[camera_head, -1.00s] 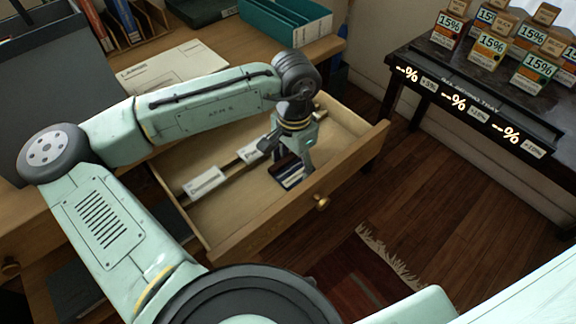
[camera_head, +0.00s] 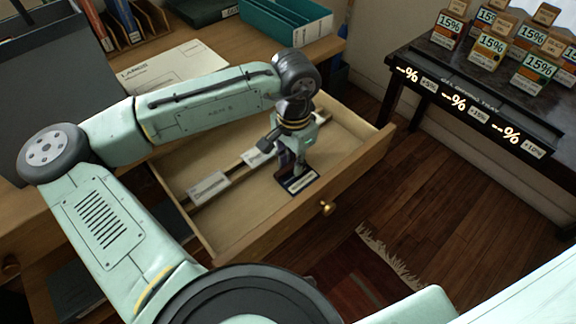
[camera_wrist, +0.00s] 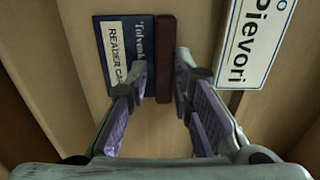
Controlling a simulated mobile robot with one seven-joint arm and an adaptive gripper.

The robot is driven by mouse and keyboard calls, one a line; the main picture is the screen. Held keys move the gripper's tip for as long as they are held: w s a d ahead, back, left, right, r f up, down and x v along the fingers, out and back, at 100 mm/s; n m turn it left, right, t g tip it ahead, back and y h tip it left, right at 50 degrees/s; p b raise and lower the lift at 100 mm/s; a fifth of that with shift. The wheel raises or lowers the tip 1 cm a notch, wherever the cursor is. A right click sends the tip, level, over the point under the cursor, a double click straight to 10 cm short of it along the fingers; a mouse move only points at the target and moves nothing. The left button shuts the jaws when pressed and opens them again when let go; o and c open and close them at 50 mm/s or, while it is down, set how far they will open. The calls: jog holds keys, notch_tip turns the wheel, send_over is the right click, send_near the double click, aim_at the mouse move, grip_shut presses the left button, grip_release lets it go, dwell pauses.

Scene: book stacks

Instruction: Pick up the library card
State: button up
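The library card (camera_head: 300,182), dark blue with a white label, lies in the open drawer near its front wall. In the wrist view the card (camera_wrist: 115,38) shows "READER CARD" text, beside a dark brown bar (camera_wrist: 165,58). My gripper (camera_head: 291,168) is over the card inside the drawer. In the wrist view my gripper (camera_wrist: 161,65) is open, its purple-padded fingers apart with nothing held between them. The left finger covers part of the card; the right finger is past the brown bar. I cannot tell whether a finger touches the card.
The wooden drawer (camera_head: 245,238) has a brass knob (camera_head: 326,208) and a white label plate (camera_head: 210,188) inside. A "Pievori" label (camera_wrist: 252,40) is right of my fingers. A dark table (camera_head: 470,85) with small boxes stands at right.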

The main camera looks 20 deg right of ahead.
jog(key=shift+s+f, duration=0.2)
jog(key=shift+s, duration=0.1)
grip_shut()
jog(key=shift+r, duration=0.15)
